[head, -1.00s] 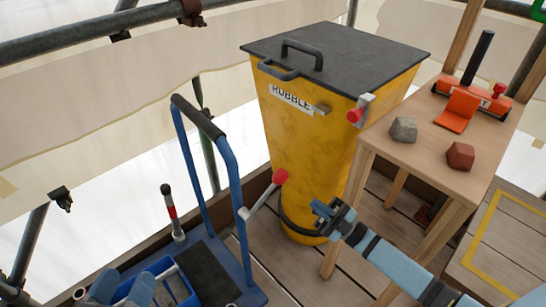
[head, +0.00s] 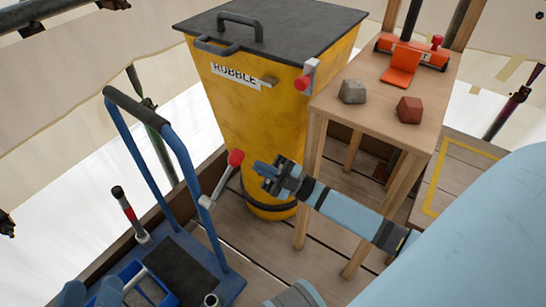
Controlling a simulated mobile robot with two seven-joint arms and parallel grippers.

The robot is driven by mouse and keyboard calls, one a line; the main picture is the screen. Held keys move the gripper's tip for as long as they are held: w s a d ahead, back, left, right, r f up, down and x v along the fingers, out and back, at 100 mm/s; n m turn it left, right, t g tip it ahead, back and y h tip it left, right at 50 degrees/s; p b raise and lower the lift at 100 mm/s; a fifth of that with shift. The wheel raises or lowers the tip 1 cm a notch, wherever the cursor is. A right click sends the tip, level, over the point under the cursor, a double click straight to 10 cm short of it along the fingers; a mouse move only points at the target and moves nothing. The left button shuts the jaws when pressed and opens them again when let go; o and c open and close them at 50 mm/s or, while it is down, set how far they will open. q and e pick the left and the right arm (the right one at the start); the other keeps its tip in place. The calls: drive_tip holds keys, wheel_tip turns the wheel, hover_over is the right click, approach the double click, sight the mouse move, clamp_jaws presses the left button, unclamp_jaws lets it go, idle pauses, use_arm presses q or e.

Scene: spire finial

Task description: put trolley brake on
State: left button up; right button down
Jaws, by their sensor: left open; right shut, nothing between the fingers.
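The blue trolley (head: 178,150) stands at lower left, its black-gripped handle upright. A grey lever with a red knob (head: 235,158) slants up and right from its right post and looks like the brake. A second lever with a black top and red and white bands (head: 128,209) stands at the deck's left edge. My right gripper (head: 268,174) is shut and empty, just right of and slightly below the red knob in the picture, with a visible gap. My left gripper's fingers do not show.
The yellow rubble bin (head: 262,120) stands behind my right gripper. A wooden table (head: 375,110) at right holds a grey stone (head: 353,91), a red-brown stone (head: 409,110) and an orange device (head: 402,66). A blue tub (head: 150,290) sits on the trolley. Bare floorboards (head: 250,240) lie between.

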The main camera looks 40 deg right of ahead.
sight(224, 179)
use_arm(q)
drive_tip(key=shift+w+a+f, duration=0.1)
drive_tip(key=shift+w+f, duration=0.05)
drive_tip(key=shift+f, duration=0.05)
use_arm(e)
drive_tip(key=x, duration=0.3)
drive_tip(key=shift+w+a+r, duration=0.1)
drive_tip(key=shift+a+r, duration=0.1)
drive_tip(key=shift+r, duration=0.1)
